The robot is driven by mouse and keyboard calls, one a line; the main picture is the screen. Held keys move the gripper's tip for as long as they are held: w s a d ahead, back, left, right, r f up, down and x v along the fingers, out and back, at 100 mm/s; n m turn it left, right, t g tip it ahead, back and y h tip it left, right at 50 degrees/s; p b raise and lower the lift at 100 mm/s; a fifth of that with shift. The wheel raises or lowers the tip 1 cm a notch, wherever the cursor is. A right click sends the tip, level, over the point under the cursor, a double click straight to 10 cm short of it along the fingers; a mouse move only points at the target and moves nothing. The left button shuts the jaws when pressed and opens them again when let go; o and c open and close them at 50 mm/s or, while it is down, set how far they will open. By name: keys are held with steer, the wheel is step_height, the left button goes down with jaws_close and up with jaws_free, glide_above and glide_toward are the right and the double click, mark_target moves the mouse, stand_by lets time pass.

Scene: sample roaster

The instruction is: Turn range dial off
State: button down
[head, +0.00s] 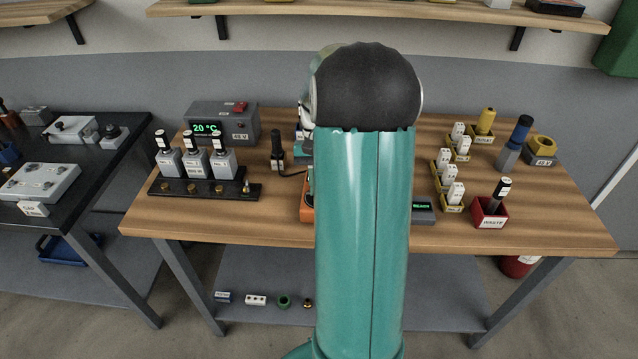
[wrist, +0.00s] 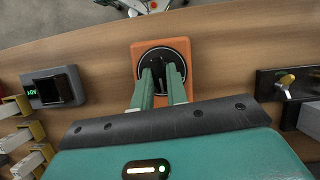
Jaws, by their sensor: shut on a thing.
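The range dial (wrist: 159,66) is a dark knob on a round black face on an orange meter (wrist: 138,51) in the wrist view. My gripper (wrist: 160,76) reaches over this face, its two teal fingers closed on the knob from both sides. The fingers hide part of the knob, and I cannot read any markings around it. In the head view only the left edge of the orange meter (head: 306,209) shows. My arm hides the rest of the meter, the dial and my gripper there.
A grey box with a green display (wrist: 66,88) stands left of the meter in the wrist view. A black rack with a brass lever (wrist: 286,82) stands to the right. In the head view, yellow holders (head: 453,208) and a red waste bin (head: 490,212) stand right of my arm.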

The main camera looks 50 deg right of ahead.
steer(key=n+h, duration=0.1)
steer(key=n, duration=0.1)
steer(key=n+g+h, duration=0.1)
steer(key=n, duration=0.2)
steer(key=shift+w+a+n, duration=0.1)
steer(key=shift+a+n, duration=0.1)
steer(key=shift+n, duration=0.1)
steer(key=n+h, duration=0.1)
steer(key=n, duration=0.3)
steer(key=shift+a+n+h, duration=0.1)
steer(key=shift+n+h, duration=0.3)
steer(key=c, duration=1.4)
jaws_free()
steer(key=v, duration=1.3)
steer(key=shift+w+a+r, duration=0.1)
steer(key=shift+w+r, duration=0.15)
steer(key=shift+r, duration=0.05)
